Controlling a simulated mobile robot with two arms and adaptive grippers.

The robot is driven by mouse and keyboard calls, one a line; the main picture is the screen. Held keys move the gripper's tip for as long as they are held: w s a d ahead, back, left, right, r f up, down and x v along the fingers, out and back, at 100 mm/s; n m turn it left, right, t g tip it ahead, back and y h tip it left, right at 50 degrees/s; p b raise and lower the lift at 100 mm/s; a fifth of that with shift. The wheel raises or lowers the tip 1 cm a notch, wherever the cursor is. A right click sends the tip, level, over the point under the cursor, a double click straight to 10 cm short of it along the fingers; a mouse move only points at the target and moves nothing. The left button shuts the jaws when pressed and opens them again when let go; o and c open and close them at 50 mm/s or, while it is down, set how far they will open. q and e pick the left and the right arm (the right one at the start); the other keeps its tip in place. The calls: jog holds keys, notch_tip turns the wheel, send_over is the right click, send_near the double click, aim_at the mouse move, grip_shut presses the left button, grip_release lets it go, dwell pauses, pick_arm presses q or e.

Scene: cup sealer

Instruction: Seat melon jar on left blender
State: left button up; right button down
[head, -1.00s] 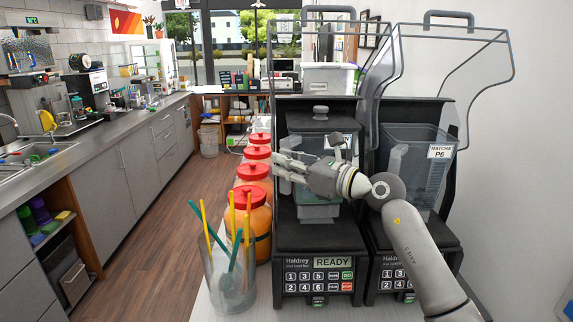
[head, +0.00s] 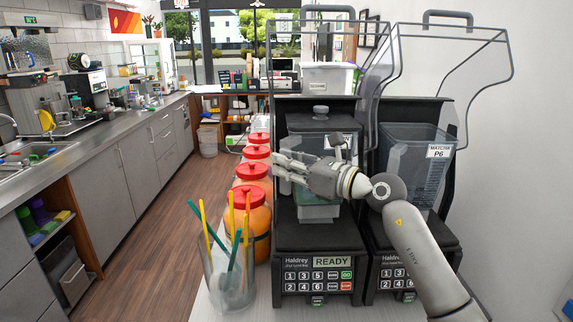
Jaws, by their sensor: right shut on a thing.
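The melon jar (head: 319,212) is a clear jar with a dark lid and knob. It stands upright on the left blender (head: 318,243), inside its raised clear hood. Its label is mostly hidden, with only the last letters showing. My right gripper (head: 279,170) lies across the front of the jar, fingers pointing left, shut on the jar. The exact grip is hard to see because the hand covers it. Whether the jar's bottom is fully down on the base cannot be told. The left blender's display reads READY. My left gripper is not in view.
The right blender (head: 405,238) holds a jar labelled Matcha P6 (head: 409,150), close beside my right arm. Several orange jars with red lids (head: 250,196) line the left side. A clear container (head: 229,280) with coloured sticks stands front left. A white wall is at right.

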aim_at(286, 195)
jog(key=shift+s+f+b, duration=0.1)
jog(key=shift+f+b, duration=0.8)
jog(key=shift+b, duration=0.1)
dwell(1.8)
jog(key=c, duration=1.4)
grip_release()
jog(key=shift+s, duration=0.15)
jog(key=shift+o, duration=0.2)
jog(key=shift+f, duration=0.6)
jog(key=v, duration=1.2)
jog(key=shift+r, duration=0.45)
